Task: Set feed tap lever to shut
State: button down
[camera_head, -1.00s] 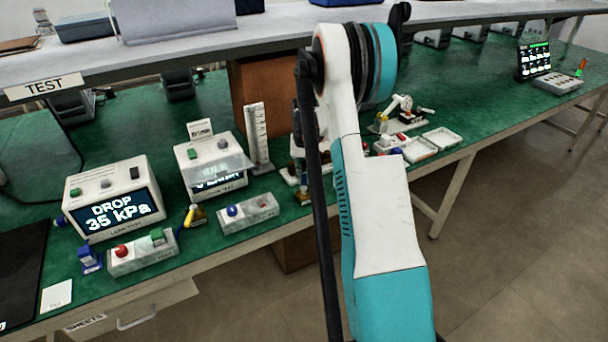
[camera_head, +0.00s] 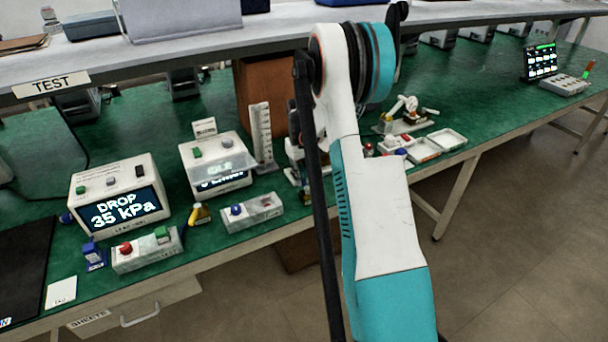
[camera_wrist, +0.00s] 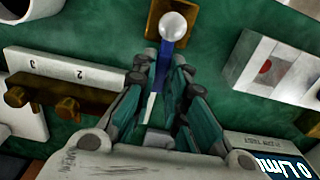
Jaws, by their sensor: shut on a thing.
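In the wrist view a slim blue lever (camera_wrist: 163,65), which I take to be the feed tap lever, runs down from a round white knob or cap (camera_wrist: 173,27) on a brass-brown body (camera_wrist: 153,22). A pale strip shows lower down between my fingers. My gripper (camera_wrist: 160,75) is closed in on the blue lever from both sides. The fingers hide part of it. In the head view my own arm covers the gripper and the tap, so the lever's set position cannot be read there.
In the wrist view a block marked 2 and 3 (camera_wrist: 80,73) with brown hooks is at left, a pale block with a red mark (camera_wrist: 270,68) at right. A lit display box (camera_wrist: 275,160) is close at lower right. In the head view the DROP 35 kPa box (camera_head: 118,195) stands at left.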

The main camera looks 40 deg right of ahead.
jog(key=a+n, duration=0.1)
jog(key=n, duration=0.1)
jog(key=shift+w+a+n, duration=0.1)
jog(key=shift+n, duration=0.2)
jog(key=shift+a+n, duration=0.3)
jog(key=shift+n, duration=0.45)
jog(key=shift+a+n, duration=0.3)
jog(key=shift+n, duration=0.45)
jog(key=c, duration=1.6)
grip_release()
notch_tip(320, 180, up, 12)
